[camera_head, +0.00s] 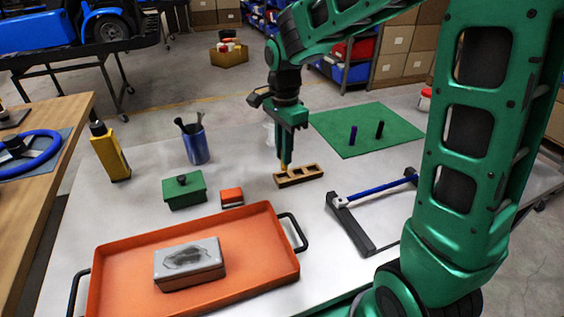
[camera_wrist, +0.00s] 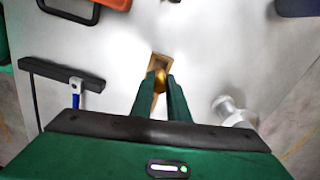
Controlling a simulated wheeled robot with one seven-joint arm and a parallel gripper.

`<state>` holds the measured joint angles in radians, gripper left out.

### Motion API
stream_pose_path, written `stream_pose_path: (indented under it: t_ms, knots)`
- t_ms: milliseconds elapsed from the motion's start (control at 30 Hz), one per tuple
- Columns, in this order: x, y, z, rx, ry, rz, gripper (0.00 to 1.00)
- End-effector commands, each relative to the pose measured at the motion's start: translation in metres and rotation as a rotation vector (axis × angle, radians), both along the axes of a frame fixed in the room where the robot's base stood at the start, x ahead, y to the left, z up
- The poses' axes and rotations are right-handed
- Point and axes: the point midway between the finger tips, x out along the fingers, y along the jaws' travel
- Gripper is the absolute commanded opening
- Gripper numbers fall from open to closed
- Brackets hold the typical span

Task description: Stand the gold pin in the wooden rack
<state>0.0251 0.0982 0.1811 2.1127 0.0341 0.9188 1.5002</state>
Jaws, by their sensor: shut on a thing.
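The gold pin (camera_head: 285,166) is held upright between the fingers of my gripper (camera_head: 287,156), pointing down. The wooden rack (camera_head: 306,176) lies on the white table, right under my gripper. The pin's lower end meets the rack's left part in the head view; I cannot tell how deep it is in an opening. In the wrist view the gold pin (camera_wrist: 159,80) shows between the fingertips, with the rack (camera_wrist: 157,60) just beyond and partly hidden by the fingers.
An orange tray (camera_head: 130,246) with a grey box stands in front. A green box (camera_head: 184,191), an orange block (camera_head: 231,198) and a blue cup (camera_head: 196,146) are left. A blue-handled tool (camera_head: 350,225) lies right. A green mat (camera_head: 350,148) with two dark pins is behind.

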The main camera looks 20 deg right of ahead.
Motion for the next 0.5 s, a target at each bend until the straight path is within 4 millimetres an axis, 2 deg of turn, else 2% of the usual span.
stream_pose_path:
  t_ms: [233, 500]
  knots:
    - [-0.001, 0.000, -0.032, -0.001, 0.003, -0.001, 0.00]
    - [-0.001, 0.000, -0.037, 0.000, 0.000, -0.001, 0.00]
